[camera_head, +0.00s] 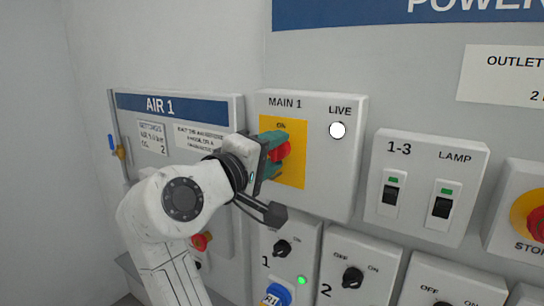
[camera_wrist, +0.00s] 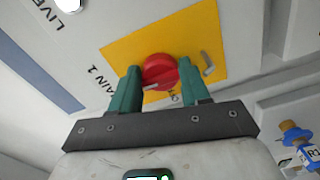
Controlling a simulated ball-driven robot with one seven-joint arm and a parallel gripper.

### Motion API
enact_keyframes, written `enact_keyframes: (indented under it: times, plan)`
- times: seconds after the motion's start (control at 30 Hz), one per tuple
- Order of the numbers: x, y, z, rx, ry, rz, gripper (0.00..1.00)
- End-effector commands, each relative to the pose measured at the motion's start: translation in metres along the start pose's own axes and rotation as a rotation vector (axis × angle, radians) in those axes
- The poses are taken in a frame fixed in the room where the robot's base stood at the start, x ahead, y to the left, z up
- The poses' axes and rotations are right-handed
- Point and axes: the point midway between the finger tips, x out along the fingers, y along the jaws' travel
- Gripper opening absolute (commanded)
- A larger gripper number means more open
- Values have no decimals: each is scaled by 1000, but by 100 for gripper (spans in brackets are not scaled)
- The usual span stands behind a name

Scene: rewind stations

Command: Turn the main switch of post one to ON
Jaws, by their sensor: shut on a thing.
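The MAIN 1 box (camera_head: 330,185) is on the wall, with a yellow plate (camera_head: 297,170) marked ON at its top. The red rotary switch (camera_head: 282,152) sits on that plate, partly hidden by my gripper in the head view. In the wrist view the red switch (camera_wrist: 160,72) is between the two green fingers of my gripper (camera_wrist: 160,80), which is shut on it. A pale mark shows near the knob's lower edge there; I cannot tell its setting for sure. The LIVE lamp (camera_head: 337,130) beside it looks bright white.
The AIR 1 panel (camera_head: 220,105) is behind my arm at left. The 1-3 lamp switch box (camera_head: 420,150) and a red stop button (camera_head: 538,222) are at right. Numbered boxes with black knobs (camera_head: 352,277) run below, one with a green light (camera_head: 302,280).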

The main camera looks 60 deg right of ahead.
Motion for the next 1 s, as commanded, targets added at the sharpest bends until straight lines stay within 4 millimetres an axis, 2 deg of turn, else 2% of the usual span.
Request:
enact_keyframes:
  times: [0.47, 0.5, 0.73, 1.0]
  plan:
    - [0, -2, 2, 15, -7, -5, 16]
    - [0, -2, 2, 15, -7, -5, 47]
    - [0, -2, 1, 14, -5, -5, 69]
    - [0, -4, 1, 11, -4, -7, 69]
